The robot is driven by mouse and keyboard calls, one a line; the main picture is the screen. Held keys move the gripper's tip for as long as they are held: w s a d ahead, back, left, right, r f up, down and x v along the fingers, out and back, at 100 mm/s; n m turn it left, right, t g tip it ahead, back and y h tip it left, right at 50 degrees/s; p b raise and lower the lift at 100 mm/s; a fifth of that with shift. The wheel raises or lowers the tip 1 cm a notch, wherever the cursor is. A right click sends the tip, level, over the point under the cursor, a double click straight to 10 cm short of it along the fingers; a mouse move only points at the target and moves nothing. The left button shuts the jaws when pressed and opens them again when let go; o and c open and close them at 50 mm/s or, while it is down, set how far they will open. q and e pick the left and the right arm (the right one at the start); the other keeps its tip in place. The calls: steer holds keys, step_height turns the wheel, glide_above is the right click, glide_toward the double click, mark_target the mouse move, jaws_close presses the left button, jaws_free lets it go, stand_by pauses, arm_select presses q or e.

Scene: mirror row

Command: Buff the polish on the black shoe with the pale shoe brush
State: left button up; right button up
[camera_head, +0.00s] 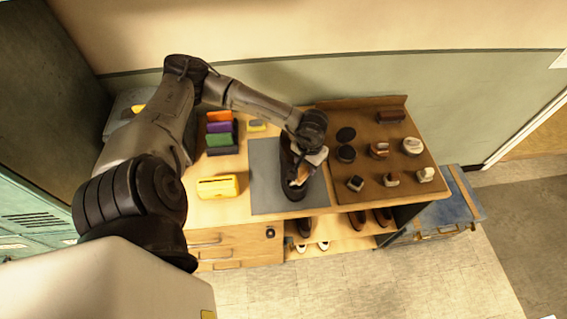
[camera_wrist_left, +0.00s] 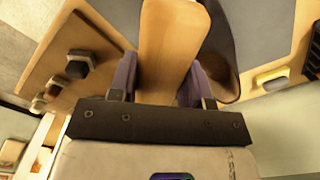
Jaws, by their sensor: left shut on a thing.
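The black shoe (camera_head: 294,194) lies on the grey mat (camera_head: 262,184) on the bench, its toe towards the front edge. My left gripper (camera_head: 304,172) is above the shoe and shut on the pale shoe brush (camera_head: 298,184), hiding part of both. In the left wrist view the brush's wooden back (camera_wrist_left: 168,45) stands between the purple fingers of the gripper (camera_wrist_left: 157,85). The shoe (camera_wrist_left: 224,55) shows beside it, dark and partly hidden. I cannot tell whether the bristles touch the shoe. My right gripper is in neither view.
A brown tray (camera_head: 331,113) with several brushes and tins is right of the mat. A yellow box (camera_head: 219,187) and a rack of coloured items (camera_head: 219,139) stand left. A small yellow-grey block (camera_head: 257,126) lies behind the mat. Shoes (camera_head: 359,220) sit on the shelf below.

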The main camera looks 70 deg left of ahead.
arm_select(q)
steer(key=shift+r+p, duration=0.7)
steer(key=shift+r, duration=1.35)
